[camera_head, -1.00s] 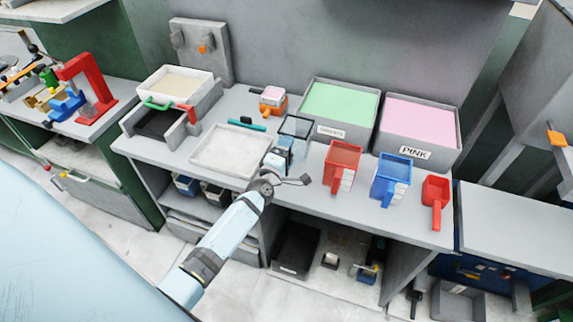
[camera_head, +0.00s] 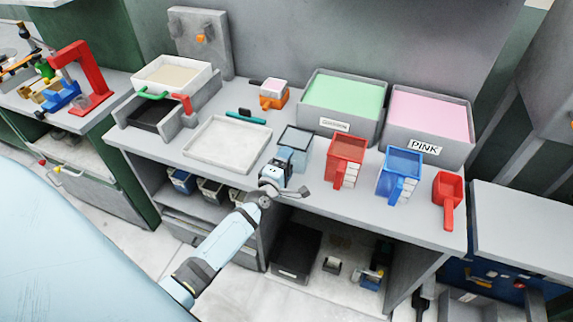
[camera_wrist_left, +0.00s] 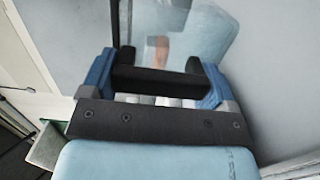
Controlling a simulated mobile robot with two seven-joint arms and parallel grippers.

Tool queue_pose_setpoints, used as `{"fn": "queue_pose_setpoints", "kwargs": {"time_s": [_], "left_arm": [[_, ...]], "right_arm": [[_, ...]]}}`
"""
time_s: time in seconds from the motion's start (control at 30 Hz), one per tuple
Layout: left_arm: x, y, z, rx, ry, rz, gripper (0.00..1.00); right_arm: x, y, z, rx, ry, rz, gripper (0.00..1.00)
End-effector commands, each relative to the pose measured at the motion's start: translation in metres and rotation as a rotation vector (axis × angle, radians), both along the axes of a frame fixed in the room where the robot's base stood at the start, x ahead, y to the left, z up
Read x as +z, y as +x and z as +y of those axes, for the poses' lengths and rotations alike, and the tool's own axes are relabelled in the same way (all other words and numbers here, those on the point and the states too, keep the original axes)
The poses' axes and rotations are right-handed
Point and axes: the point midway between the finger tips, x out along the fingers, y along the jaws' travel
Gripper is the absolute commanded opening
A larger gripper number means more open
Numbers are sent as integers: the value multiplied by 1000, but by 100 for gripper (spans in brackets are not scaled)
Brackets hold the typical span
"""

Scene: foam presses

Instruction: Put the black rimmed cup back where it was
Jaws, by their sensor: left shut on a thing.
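The black rimmed cup (camera_head: 296,138) is clear with a dark square rim. It is upright at the middle of the counter, between the white tray and the red cup. I cannot tell whether its base touches the counter. My left gripper (camera_head: 279,165) is at its near side, shut on its handle. In the left wrist view the gripper (camera_wrist_left: 155,80) has blue fingers on both sides of the dark handle, and the clear cup wall (camera_wrist_left: 190,30) shows beyond it. My right gripper is not in view.
A white tray (camera_head: 188,149) lies left of the cup. A red cup (camera_head: 345,150), a blue cup (camera_head: 403,162) and a small red scoop (camera_head: 448,188) stand to the right. Green (camera_head: 318,122) and pink (camera_head: 397,145) foam bins are behind. An orange cup (camera_head: 273,101) and teal tool (camera_head: 245,117) sit farther back.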

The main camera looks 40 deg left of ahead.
Motion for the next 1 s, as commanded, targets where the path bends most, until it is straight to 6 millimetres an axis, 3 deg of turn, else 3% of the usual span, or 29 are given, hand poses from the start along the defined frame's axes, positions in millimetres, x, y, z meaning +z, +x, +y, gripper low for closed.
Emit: {"fn": "queue_pose_setpoints", "kwargs": {"time_s": [0.13,0.17,0.23,0.57,1.0], "left_arm": [[-5,0,0,0,0,0,56],[-4,0,0,0,0,0,86],[-4,0,0,0,0,0,100],[0,-3,0,0,-1,1,100],[-2,-91,-12,0,0,3,100]], "right_arm": [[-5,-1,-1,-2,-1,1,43],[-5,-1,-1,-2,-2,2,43],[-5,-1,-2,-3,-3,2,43],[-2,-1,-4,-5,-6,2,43],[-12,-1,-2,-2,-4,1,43]]}}
